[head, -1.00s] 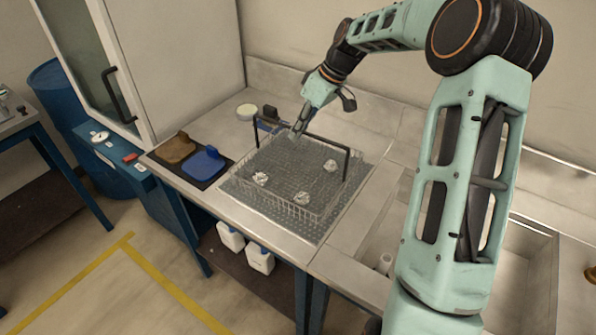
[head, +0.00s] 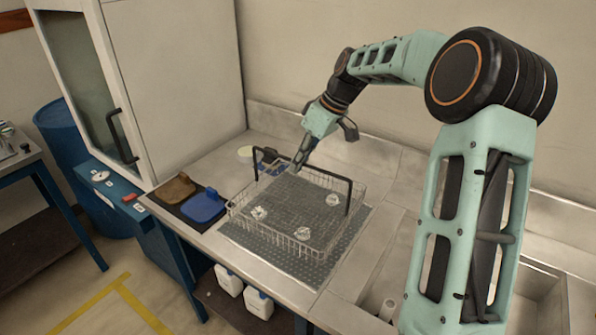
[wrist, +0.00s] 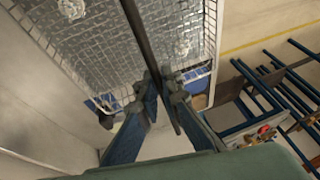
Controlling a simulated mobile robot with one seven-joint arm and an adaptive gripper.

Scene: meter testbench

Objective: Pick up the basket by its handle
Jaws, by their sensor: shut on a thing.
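The wire basket (head: 326,252) hangs a little above the dark textured mat (head: 262,257) on the bench, about level. It holds three crumpled, shiny clear pieces (head: 258,213). Its black handle (head: 348,195) stands upright over it. My gripper (head: 297,167) is shut on the handle's top bar, toward the left part of the bar. In the wrist view the dark handle bar (wrist: 143,35) runs between my two fingers (wrist: 160,90), with the basket's mesh (wrist: 100,45) beyond. The exact contact at the fingertips is partly hidden in the head view.
A brown scoop-like item (head: 176,188) and a blue one (head: 203,207) lie on a dark mat left of the basket. A cabinet (head: 170,80) stands at the back left. A sink basin (head: 535,285) is at right.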

